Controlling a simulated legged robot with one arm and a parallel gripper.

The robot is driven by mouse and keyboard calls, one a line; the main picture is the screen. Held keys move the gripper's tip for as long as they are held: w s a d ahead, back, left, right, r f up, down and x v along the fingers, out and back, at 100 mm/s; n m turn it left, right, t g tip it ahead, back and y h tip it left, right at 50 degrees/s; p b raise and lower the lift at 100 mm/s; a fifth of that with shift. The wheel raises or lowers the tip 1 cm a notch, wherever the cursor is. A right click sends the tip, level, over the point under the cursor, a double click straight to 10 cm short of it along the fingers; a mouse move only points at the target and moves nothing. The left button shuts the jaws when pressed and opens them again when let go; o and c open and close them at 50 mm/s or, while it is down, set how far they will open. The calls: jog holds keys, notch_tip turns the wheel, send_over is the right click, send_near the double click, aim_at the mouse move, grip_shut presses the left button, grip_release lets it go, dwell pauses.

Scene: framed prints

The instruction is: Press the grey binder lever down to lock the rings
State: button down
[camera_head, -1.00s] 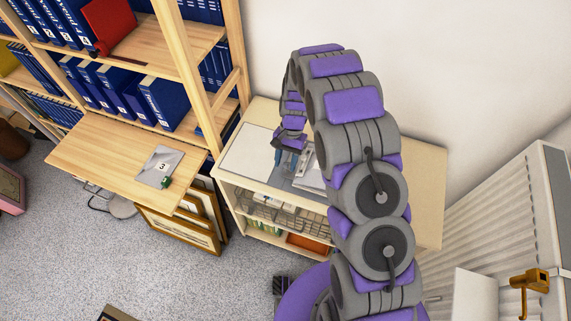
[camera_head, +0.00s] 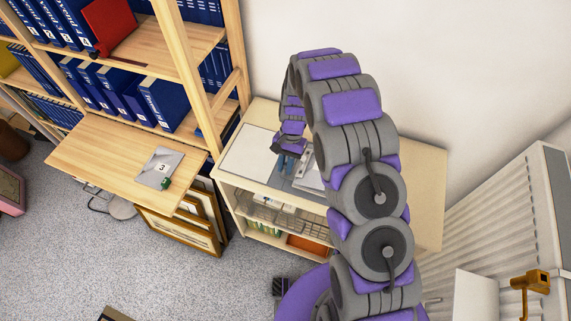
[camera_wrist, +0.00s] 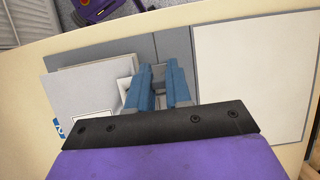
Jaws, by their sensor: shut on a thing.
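The grey binder (camera_wrist: 170,45) lies open on top of the pale wooden cabinet, and it also shows in the head view (camera_head: 283,184). White papers (camera_wrist: 92,88) lie on its left part in the wrist view. My gripper (camera_wrist: 160,82) has blue fingers reaching down over the middle of the binder; it also shows in the head view (camera_head: 289,163). The fingers are shut on a narrow grey piece between them, which looks like the binder lever and is mostly hidden. The rings are hidden too, so I cannot tell whether they are locked.
A white sheet or board (camera_wrist: 255,70) lies right of the binder in the wrist view. The cabinet top (camera_head: 410,165) is bare at right. A shelf of blue binders (camera_head: 165,103) stands at left, with a fold-out board (camera_head: 110,150). A radiator (camera_head: 500,220) is at right.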

jog(key=shift+s, duration=0.1)
jog(key=shift+s+a+t+h+p, duration=0.25)
jog(key=shift+s+t+h+p, duration=0.4)
jog(key=shift+t, duration=0.55)
jog(key=t, duration=0.1)
jog(key=s, duration=0.1)
jog(key=t+p, duration=0.1)
jog(key=shift+s+a+f+t+h, duration=0.15)
jog(key=shift+a+f+t+h, duration=0.1)
jog(key=shift+t, duration=0.05)
jog(key=t, duration=0.1)
jog(key=s+f+t+h, duration=0.1)
jog(key=t, duration=0.1)
jog(key=shift+s+a+f, duration=0.1)
jog(key=shift+a+f, duration=0.05)
jog(key=shift+a, duration=0.1)
jog(key=shift+s+a+f+t+h+b, duration=0.1)
jog(key=shift+s+f+t+h+b, duration=0.15)
jog(key=shift+t, duration=0.45)
jog(key=shift+s+a+f+t+h+b, duration=0.1)
jog(key=shift+s+f+t+h+b, duration=0.2)
jog(key=shift+t, duration=0.4)
jog(key=shift+w+f, duration=0.1)
jog(key=c, duration=1.1)
grip_release()
jog(key=shift+o, duration=0.3)
